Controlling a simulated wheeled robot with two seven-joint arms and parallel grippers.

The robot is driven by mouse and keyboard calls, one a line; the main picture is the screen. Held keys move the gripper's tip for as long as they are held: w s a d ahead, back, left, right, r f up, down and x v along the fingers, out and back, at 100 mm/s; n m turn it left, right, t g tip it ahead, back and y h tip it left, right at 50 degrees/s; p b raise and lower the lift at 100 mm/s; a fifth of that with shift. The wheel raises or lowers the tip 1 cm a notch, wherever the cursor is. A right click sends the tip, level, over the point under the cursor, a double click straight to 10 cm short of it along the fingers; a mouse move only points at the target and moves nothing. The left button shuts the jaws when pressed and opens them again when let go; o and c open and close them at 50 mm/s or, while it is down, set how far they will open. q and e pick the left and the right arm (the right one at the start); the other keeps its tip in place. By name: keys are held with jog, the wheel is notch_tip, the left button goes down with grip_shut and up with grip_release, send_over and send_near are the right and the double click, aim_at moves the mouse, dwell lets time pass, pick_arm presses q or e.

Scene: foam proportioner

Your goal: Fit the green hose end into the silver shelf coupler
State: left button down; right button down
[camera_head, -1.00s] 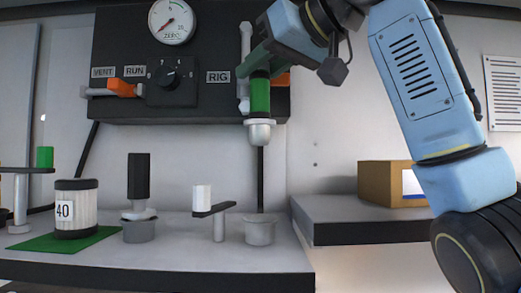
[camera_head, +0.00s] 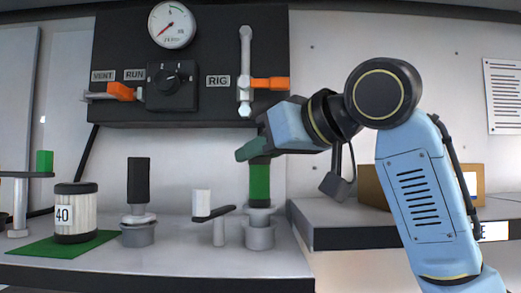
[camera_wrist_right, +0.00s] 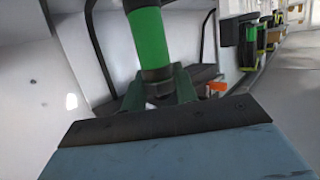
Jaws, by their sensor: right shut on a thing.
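The hose end also shows in the right wrist view (camera_wrist_right: 148,38), between the gripper fingers (camera_wrist_right: 160,90). The silver shelf coupler (camera_head: 260,237) stands on the shelf directly below. The collar is in line with the coupler and at its mouth; I cannot tell how deep it sits. The coupler cannot be made out in the right wrist view. My left gripper is not in view.
A white-capped post with a dark arm (camera_head: 213,212) stands close left of the coupler. Further left are a black-handled fitting (camera_head: 138,190) and a filter marked 40 (camera_head: 76,210) on a green mat (camera_head: 30,243). A cardboard box (camera_head: 371,188) stands on the right ledge.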

jog(key=c, duration=1.1)
grip_release()
jog(key=b+v, duration=0.4)
jog(key=v, duration=0.8)
jog(key=shift+r, duration=0.1)
